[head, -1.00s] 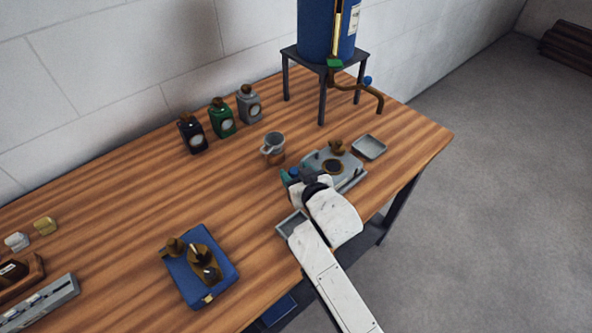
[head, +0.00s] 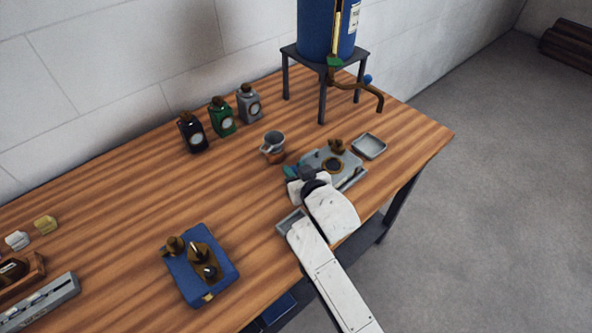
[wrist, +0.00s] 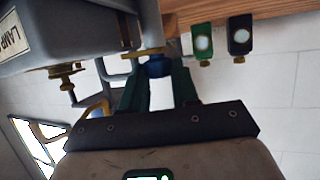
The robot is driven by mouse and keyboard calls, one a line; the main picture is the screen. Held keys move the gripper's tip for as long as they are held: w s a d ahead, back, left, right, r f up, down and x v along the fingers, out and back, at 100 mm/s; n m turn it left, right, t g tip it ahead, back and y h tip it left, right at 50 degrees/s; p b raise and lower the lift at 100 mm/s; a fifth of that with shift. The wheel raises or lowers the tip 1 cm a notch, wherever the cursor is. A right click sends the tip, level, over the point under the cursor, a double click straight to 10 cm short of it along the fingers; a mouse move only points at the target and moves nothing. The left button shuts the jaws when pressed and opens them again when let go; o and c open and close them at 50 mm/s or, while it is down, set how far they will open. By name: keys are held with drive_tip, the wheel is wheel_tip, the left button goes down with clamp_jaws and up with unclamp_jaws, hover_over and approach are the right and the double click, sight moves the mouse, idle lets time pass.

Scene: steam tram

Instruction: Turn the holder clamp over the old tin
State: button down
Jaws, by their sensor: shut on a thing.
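The grey holder (head: 345,178) stands near the table's front edge, with a dark round opening and brass parts on top. In the wrist view its grey body (wrist: 95,32) bears a label reading "LAMP". My gripper (head: 291,172) is at the holder's left end. In the wrist view, which looks upside down, its green fingers (wrist: 158,75) are shut on a blue grip (wrist: 157,66) beside the grey clamp parts. A shallow grey tin (head: 369,147) lies right of the holder. Another (head: 287,222) is partly hidden by my arm. I cannot tell which is the old tin.
A grey mug (head: 273,143) stands behind my gripper. Dark (head: 193,134), green (head: 222,118) and grey bottles (head: 249,105) stand by the wall. A blue tank (head: 322,30) with a tap stands on a stand behind.

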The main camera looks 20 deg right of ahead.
drive_tip(key=shift+d+r+p, duration=0.1)
drive_tip(key=shift+r+p, duration=0.1)
drive_tip(key=shift+p, duration=0.6)
drive_tip(key=shift+n+y, duration=0.3)
drive_tip(key=shift+y, duration=0.1)
drive_tip(key=shift+f, duration=0.15)
drive_tip(key=c, duration=0.8)
unclamp_jaws()
drive_tip(key=shift+c, duration=0.2)
drive_tip(key=shift+s, duration=0.1)
drive_tip(key=b+v, duration=0.1)
drive_tip(key=v, duration=0.9)
drive_tip(key=shift+s, duration=0.25)
